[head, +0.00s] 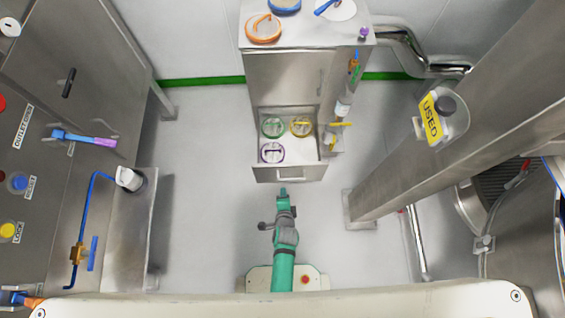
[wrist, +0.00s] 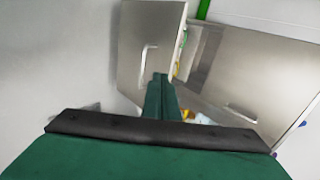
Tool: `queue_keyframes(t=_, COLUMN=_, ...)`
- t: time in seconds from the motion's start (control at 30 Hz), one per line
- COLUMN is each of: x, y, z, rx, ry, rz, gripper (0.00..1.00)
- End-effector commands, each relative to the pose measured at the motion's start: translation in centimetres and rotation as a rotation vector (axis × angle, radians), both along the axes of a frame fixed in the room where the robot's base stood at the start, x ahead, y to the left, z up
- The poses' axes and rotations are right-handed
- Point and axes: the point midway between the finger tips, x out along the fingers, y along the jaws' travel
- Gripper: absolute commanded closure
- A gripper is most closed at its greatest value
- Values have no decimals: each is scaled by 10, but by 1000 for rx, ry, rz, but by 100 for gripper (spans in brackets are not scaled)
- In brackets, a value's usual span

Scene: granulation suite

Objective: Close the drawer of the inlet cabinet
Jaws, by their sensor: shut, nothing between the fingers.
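The inlet cabinet (head: 285,78) is a steel cabinet at the top centre of the head view. Its drawer (head: 290,174) stands pulled out at the bottom, with a green-rimmed, a yellow-rimmed and a purple-rimmed round item inside. My gripper (head: 283,190) is just in front of the drawer front, near its middle; I cannot tell whether it touches. In the wrist view, my gripper (wrist: 160,76) is shut and empty, its fingers overlapping a steel front panel with a handle (wrist: 150,60). The fingers hide part of the drawer behind them.
An orange-rimmed lid (head: 264,28) and a blue one lie on the cabinet top. Valves and a pipe (head: 343,105) run down its right side. A steel column with a yellow USED sign (head: 430,120) stands right. A control panel and bench (head: 130,230) stand left. The floor around the drawer is clear.

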Motion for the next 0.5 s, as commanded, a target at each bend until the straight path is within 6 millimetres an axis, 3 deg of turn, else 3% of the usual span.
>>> queue_keyframes(t=0.27, x=18, y=-1, z=-17, rx=38, ry=15, rz=-28, gripper=100)
queue_keyframes(t=0.5, x=48, y=-1, z=-43, rx=36, ry=14, rz=-27, gripper=100)
